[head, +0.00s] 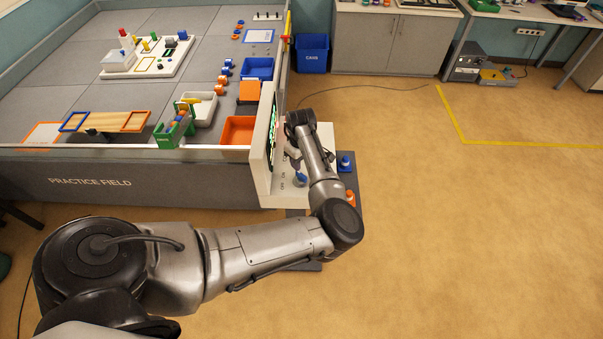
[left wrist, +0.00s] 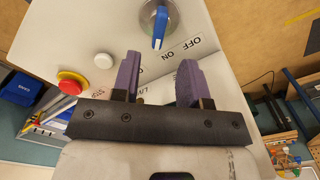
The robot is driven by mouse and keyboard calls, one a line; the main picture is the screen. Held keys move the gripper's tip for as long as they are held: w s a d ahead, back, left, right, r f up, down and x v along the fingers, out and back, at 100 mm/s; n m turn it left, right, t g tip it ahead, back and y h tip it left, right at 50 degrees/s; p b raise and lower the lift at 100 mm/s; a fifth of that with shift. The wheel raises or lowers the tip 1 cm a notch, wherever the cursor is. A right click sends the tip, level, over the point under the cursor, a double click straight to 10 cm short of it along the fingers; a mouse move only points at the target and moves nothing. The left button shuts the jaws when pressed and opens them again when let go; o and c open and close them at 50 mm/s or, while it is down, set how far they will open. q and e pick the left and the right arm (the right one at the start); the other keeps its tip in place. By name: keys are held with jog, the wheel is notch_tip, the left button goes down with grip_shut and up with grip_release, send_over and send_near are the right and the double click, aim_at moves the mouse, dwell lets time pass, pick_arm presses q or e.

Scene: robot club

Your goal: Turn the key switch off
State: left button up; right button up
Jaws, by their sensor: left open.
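The key switch (left wrist: 160,25) has a blue key handle on a round silver plate. It shows at the top middle of the left wrist view. Its lower end points toward the printed ON label (left wrist: 165,57); the OFF label (left wrist: 196,42) is to the right of that. In the head view, a small blue knob (head: 300,178) on the white console appears to be this switch. My left gripper (left wrist: 158,77) is open, its two purple fingers apart and empty. Its fingertips are just short of the key in the picture and appear not to touch it. My right gripper is not in view.
On the same white panel are a red button with a yellow base (left wrist: 72,82) and a white button (left wrist: 103,61). The console (head: 262,145) stands at the practice field's right edge. A blue bin (head: 312,55) is behind it. Floor to the right is clear.

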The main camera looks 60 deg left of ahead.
aim_at(301, 174)
pick_arm(q)
notch_tip(301, 174, down, 8)
jog(key=shift+r+p, duration=0.1)
jog(key=shift+p, duration=0.25)
jog(key=shift+c, duration=0.2)
grip_shut()
